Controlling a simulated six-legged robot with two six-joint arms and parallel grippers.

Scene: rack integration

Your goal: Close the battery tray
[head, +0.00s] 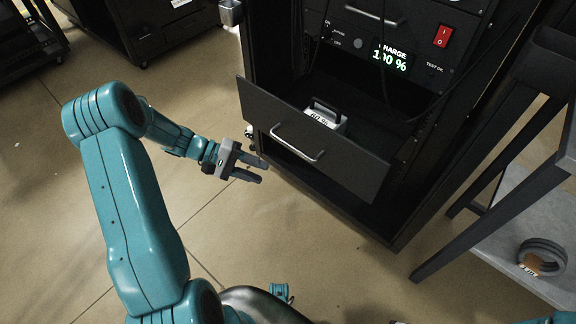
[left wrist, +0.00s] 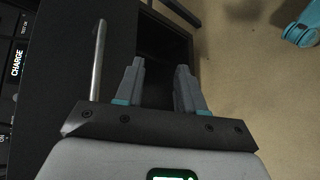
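The battery tray (head: 345,168) is pulled out of the rack, and its dark front panel has a silver bar handle (head: 298,146). A battery (head: 326,116) with a black grip and pale label sits inside it. My left gripper (head: 262,171) is just left of the tray front, low beside the handle and apart from it. In the left wrist view its two grey fingers (left wrist: 159,88) are spread with nothing between them. The silver handle (left wrist: 98,62) shows left of the fingers there, outside them. My right gripper is not in view.
Loose cables hang near the tray's right side. A dark-framed table (head: 505,205) with a coiled ring (head: 543,256) stands right.

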